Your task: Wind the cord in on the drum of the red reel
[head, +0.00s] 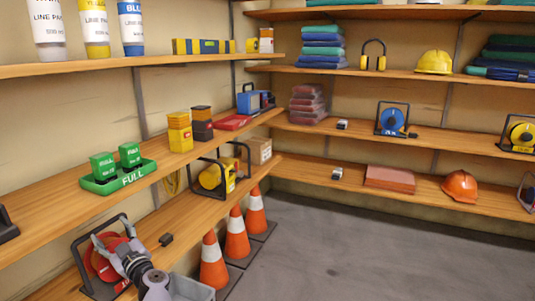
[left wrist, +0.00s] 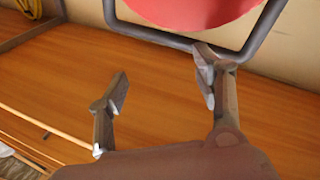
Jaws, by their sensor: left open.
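The red reel (head: 97,264) stands in a dark tube frame on the lower left shelf. My left gripper (head: 116,244) is in front of it and partly covers the drum. In the left wrist view the red drum (left wrist: 190,10) shows at the top, cut off by the edge, with its frame bar below. My left gripper (left wrist: 162,68) is open there, with shelf between its fingers. Its right finger is close to the frame bar; I cannot tell whether they touch. The cord and the crank are not clear in either view. My right gripper is not in view.
A small black block (head: 166,240) lies on the shelf right of the reel. A yellow reel (head: 212,177) stands farther along the shelf. The upper shelf (head: 45,205) overhangs behind.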

